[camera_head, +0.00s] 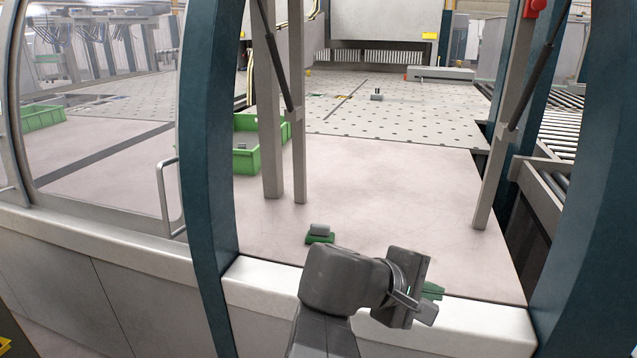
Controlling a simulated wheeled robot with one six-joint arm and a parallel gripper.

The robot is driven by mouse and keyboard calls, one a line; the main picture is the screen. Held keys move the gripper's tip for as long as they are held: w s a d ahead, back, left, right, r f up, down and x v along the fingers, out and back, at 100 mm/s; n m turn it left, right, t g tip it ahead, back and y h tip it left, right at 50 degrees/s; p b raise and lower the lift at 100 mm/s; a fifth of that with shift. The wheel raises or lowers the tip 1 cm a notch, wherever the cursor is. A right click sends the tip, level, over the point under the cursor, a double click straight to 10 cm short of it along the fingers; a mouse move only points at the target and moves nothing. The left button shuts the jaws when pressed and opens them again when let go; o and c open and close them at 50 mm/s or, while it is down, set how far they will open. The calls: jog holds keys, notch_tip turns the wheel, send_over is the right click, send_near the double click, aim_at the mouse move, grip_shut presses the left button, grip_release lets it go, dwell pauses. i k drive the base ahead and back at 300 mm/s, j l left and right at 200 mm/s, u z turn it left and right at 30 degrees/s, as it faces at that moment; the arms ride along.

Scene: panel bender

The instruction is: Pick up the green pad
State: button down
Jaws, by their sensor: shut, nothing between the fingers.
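A flat green piece (433,291) shows just right of my gripper (420,308), over the inner edge of the pale front ledge. Part of it is hidden behind my gripper. A second green piece (313,240) lies on the pale floor above my arm, with a grey block (320,230) on top of it. I cannot tell for sure which one is the green pad. My gripper is shut and empty, tilted to the right over the ledge. I cannot tell whether it touches the green piece beside it.
The pale ledge (480,320) runs along the front. Teal frame posts (210,150) stand left and right of the opening, with grey struts (268,130) inside. Green bins (242,160) stand at the left. The pale floor (400,200) in the middle is clear.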

aim_at(317, 233)
jog(key=i+j+u, duration=0.1)
jog(key=i+u, duration=0.45)
jog(key=u, duration=0.15)
